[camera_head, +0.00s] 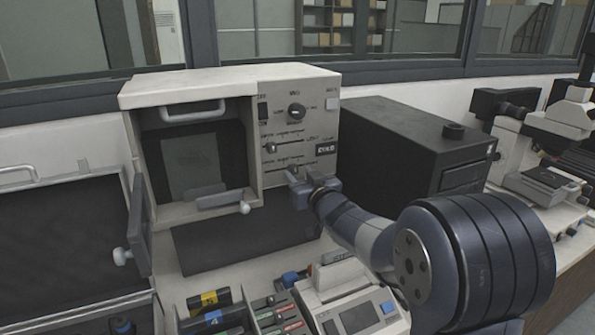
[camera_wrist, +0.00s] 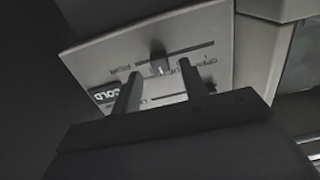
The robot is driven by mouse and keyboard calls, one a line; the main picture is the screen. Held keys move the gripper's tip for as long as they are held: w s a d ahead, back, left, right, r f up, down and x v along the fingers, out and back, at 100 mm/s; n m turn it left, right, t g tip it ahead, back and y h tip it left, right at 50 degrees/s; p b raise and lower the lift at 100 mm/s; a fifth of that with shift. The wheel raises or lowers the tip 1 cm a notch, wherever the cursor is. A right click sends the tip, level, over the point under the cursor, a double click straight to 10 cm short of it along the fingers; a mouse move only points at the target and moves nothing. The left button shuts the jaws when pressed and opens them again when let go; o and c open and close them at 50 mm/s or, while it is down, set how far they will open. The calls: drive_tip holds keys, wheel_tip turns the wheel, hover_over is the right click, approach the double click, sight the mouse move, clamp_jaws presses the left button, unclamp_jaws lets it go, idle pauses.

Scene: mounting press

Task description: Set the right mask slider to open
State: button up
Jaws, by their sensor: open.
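The cream mounting press (camera_head: 190,84) has a control panel (camera_head: 330,80) on its right front with two horizontal slider slots. The upper slider knob (camera_head: 270,147) sits toward the left of its slot. The lower slider knob (camera_head: 294,168) is just above my gripper (camera_head: 304,182). Contact cannot be told.
A dark box (camera_head: 415,140) stands close to the right of the press. The press's chamber handle (camera_head: 244,207) is left of my gripper. A keypad device (camera_head: 352,305) and marker-like items (camera_head: 278,315) lie below on the bench. A microscope (camera_head: 545,150) is at far right.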

drive_tip(key=shift+x, duration=1.1)
drive_tip(key=shift+c, duration=0.3)
clamp_jaws()
